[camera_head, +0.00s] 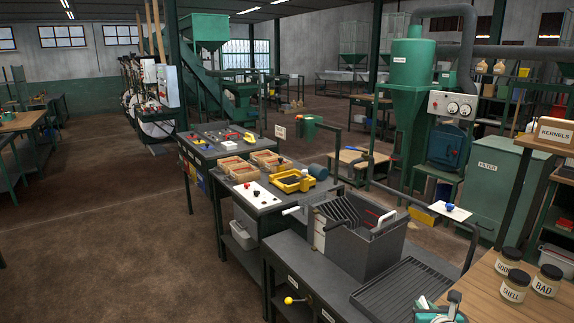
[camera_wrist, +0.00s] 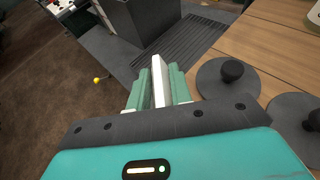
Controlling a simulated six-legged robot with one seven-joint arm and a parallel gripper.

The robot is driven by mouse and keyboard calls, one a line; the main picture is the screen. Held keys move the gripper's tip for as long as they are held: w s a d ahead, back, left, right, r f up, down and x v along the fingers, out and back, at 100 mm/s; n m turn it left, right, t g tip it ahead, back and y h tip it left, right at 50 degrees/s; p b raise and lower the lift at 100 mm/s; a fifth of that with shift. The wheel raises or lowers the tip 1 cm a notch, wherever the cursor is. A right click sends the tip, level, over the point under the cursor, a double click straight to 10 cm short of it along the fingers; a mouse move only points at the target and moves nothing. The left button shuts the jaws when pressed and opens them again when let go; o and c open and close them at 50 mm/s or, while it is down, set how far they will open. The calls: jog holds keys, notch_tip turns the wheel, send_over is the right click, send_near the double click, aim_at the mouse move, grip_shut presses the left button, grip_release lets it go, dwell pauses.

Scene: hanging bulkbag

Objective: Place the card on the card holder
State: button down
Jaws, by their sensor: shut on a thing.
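My gripper (camera_wrist: 158,85) points towards the dark bench in the wrist view. Its teal fingers are shut on a thin white slab, the card (camera_wrist: 158,80), held upright and seen nearly edge-on. In the head view only a small part of my gripper (camera_head: 428,304) shows at the bottom edge, beside the ribbed tray, and the card's face cannot be made out. I cannot tell for sure which thing is the card holder. A block lettered KERNELS (camera_head: 555,130) stands on the wooden shelf at the right.
A ribbed black tray (camera_head: 402,292) and a grey bin (camera_head: 362,245) sit on the dark bench. Jars lettered GOOD (camera_head: 507,262), SHELL (camera_head: 514,288) and BAD (camera_head: 546,282) stand on the wooden table. Grey discs with dark knobs (camera_wrist: 230,72) lie right of my gripper. Open floor is at left.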

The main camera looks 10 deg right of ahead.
jog(key=w+a+f+n+y, duration=0.1)
jog(key=a+f, duration=0.4)
jog(key=a, duration=0.4)
jog(key=w+a+f+y, duration=0.1)
jog(key=a+f, duration=0.4)
jog(key=a, duration=0.5)
jog(key=w+a+f+n+y, duration=0.1)
jog(key=a+f, duration=0.3)
jog(key=a, duration=0.5)
jog(key=shift+w+a+f+n+t, duration=0.3)
jog(key=shift+w+a+f, duration=0.1)
jog(key=shift+w, duration=0.35)
jog(key=shift+w+d, duration=0.1)
jog(key=shift+w, duration=0.1)
